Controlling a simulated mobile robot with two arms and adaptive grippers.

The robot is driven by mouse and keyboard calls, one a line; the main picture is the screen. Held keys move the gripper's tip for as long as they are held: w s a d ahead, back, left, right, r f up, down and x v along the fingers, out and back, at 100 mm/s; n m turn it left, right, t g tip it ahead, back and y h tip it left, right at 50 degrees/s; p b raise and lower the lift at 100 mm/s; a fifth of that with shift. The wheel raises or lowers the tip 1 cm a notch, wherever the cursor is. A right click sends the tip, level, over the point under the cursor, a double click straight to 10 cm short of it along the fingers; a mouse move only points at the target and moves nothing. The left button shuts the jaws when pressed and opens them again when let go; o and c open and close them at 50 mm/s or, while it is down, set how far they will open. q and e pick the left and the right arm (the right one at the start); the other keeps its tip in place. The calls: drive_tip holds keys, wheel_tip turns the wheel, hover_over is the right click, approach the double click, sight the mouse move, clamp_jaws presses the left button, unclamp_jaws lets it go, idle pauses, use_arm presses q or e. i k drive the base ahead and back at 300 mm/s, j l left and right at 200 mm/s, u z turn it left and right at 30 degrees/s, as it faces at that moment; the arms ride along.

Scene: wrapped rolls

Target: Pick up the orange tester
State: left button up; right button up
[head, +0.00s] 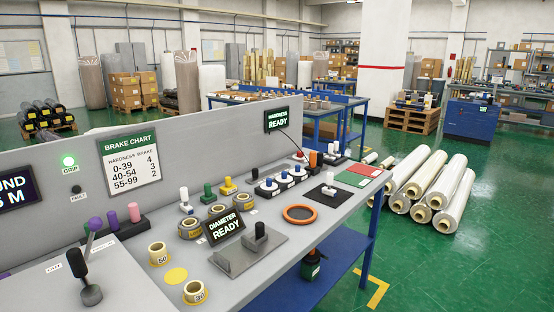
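The orange tester (313,159) is a small upright orange piece near the far end of the grey bench (330,215). It stands behind the black rack with white-topped pieces, below the screen reading HARDNESS READY (283,119). A thin dark cable runs from that screen down towards it. Its lower part is partly hidden by nearby items. Neither of my grippers shows in the head view, and nothing visible is touching the tester.
Near the tester are a black rack (268,193), white pieces (334,149) and a red and green mat (357,174). Wrapped rolls (446,186) lie on the green floor to the right.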

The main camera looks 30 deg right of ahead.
sight(313, 155)
drive_tip(key=i+l+u, duration=0.1)
drive_tip(key=l+u, duration=0.25)
drive_tip(key=l, duration=0.4)
drive_tip(key=l+u, duration=0.4)
drive_tip(key=l, duration=0.35)
